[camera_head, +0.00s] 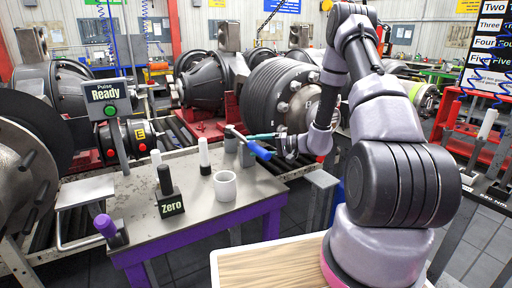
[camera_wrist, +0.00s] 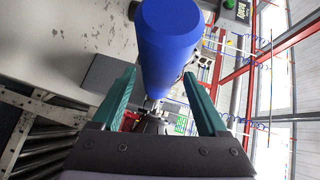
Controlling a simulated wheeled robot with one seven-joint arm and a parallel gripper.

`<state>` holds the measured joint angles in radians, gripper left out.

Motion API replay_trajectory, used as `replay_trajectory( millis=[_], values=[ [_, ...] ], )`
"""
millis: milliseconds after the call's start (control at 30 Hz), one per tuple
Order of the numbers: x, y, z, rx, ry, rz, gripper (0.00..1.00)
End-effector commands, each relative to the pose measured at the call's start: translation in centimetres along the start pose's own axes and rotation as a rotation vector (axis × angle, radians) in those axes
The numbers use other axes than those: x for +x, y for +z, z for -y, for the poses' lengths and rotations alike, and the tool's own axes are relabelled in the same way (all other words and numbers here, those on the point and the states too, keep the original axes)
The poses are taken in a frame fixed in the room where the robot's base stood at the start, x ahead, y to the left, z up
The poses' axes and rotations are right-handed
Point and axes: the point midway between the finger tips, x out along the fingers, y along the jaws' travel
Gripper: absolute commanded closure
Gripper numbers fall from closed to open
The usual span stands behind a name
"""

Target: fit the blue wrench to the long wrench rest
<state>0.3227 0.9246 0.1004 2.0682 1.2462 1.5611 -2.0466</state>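The blue wrench has a thick blue handle (camera_head: 258,150) and a thin grey shaft (camera_head: 239,135) running up and left in the head view. Two grey posts (camera_head: 246,157) stand at the table's back edge below the wrench. I cannot tell which support is the long wrench rest, or whether the shaft touches a post. The wrench's head is hard to make out.
The grey table (camera_head: 225,210) with purple legs carries a white cup (camera_head: 225,186), a white-handled piece (camera_head: 204,157), a black "Zero" stand (camera_head: 170,200) and a purple-topped piece (camera_head: 106,226). A large ribbed hub (camera_head: 275,97) stands close behind the gripper.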

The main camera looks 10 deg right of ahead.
Motion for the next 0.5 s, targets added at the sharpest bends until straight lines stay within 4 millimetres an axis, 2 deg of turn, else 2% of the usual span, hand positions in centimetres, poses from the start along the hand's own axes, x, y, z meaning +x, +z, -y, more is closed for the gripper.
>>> replay_trajectory(
  millis=[267,367,500],
  values=[
    [-0.4,0.1,-0.2,0.003,0.003,0.000,0.24],
    [-1.5,0.0,-0.2,0.002,0.004,-0.001,0.24],
    [-4.2,-0.1,-0.1,0.003,0.003,-0.004,0.24]
  ],
)
